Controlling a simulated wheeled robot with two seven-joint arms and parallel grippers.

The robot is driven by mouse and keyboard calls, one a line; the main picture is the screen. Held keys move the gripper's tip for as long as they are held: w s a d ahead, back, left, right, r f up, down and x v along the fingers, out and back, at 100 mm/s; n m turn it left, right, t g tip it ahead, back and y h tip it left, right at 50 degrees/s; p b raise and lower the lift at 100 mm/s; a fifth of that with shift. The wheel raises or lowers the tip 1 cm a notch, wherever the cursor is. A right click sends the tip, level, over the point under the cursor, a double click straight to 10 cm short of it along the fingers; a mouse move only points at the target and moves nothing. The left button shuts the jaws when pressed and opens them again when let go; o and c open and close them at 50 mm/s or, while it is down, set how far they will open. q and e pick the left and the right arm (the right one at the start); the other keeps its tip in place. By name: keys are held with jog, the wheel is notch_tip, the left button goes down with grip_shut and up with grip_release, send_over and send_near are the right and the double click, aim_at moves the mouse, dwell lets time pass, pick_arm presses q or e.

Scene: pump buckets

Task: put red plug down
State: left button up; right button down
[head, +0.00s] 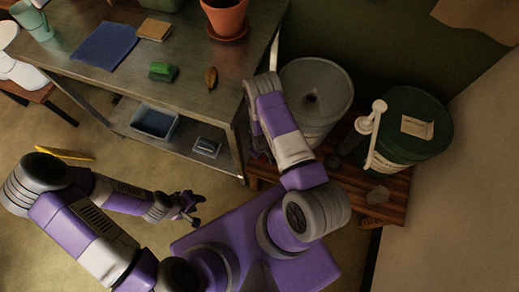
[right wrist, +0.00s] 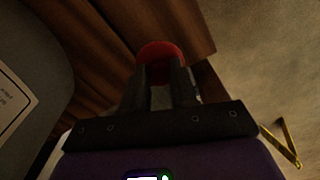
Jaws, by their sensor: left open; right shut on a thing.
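In the right wrist view, my right gripper (right wrist: 168,80) is shut on the red plug (right wrist: 162,49), whose round red top shows at the fingertips. The plug is over or near the wooden bench's edge; whether it touches the wood I cannot tell. In the head view, my right arm hides the plug, and the right gripper is not clear. My left gripper (head: 192,207) is open and empty over the floor. The grey bucket (head: 330,75) has a dark hole in its lid. The green-lidded bucket (head: 428,105) stands right of it, with a white pump (head: 376,122) at its left side.
A metal table (head: 200,75) at upper left holds a plant pot (head: 225,16), a blue cloth (head: 105,46) and a green-topped sponge or brush (head: 163,71). A yellow object (head: 65,154) lies on the floor.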

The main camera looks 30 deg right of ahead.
jog(key=shift+f+b, duration=0.45)
jog(key=shift+f, duration=1.25)
jog(key=shift+f, duration=0.1)
jog(key=c, duration=0.9)
grip_release()
